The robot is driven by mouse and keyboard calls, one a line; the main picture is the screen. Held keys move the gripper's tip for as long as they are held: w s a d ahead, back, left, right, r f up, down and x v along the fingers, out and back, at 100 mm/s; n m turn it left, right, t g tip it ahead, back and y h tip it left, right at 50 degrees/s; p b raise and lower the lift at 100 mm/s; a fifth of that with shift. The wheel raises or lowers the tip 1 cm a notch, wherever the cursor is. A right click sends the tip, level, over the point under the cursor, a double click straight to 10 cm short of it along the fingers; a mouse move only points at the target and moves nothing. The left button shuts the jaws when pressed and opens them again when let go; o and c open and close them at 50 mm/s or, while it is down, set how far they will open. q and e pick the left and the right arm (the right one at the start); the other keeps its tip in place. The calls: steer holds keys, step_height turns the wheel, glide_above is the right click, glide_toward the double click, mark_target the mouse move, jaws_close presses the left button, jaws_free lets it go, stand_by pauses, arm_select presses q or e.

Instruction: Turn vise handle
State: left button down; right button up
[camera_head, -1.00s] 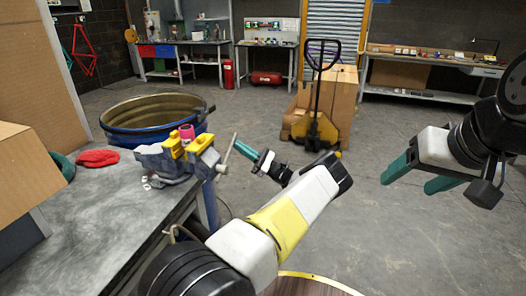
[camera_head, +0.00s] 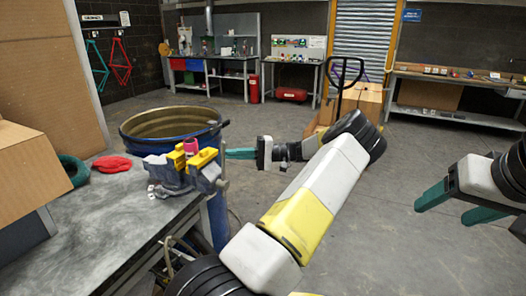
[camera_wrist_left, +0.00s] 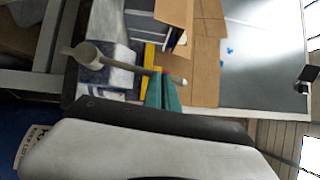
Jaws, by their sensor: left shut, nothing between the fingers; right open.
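A blue-grey vise (camera_head: 165,172) with yellow jaw pieces is at the table's corner, gripping a small pink part (camera_head: 191,147). Its thin grey handle (camera_head: 224,172) stands nearly upright on the vise's right side. In the left wrist view the handle (camera_wrist_left: 128,66) is a bar running across from a round boss, its end by my fingertips. My left gripper (camera_head: 229,153) is shut and empty, its teal fingers level beside the handle's upper end; the fingers also show in the wrist view (camera_wrist_left: 162,82). I cannot tell whether they touch it. My right gripper (camera_head: 442,206) is open and empty over the floor.
The grey table (camera_head: 110,222) holds a red cloth (camera_head: 111,164), a green ring (camera_head: 73,170) and a cardboard box (camera_head: 28,170). A blue drum (camera_head: 172,124) stands behind the vise. A pallet jack (camera_head: 340,85) stands beyond my left arm. The right-hand floor is clear.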

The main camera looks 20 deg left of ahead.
arm_select(q)
steer(key=s+f+n+t+h, duration=0.1)
steer(key=s+n+t+h, duration=0.2)
steer(key=s+n, duration=0.4)
steer(key=shift+s+a+f+t+h, duration=0.35)
steer(key=shift+s+t, duration=0.45)
steer(key=shift+s, duration=1.2)
steer(key=shift+d, duration=0.1)
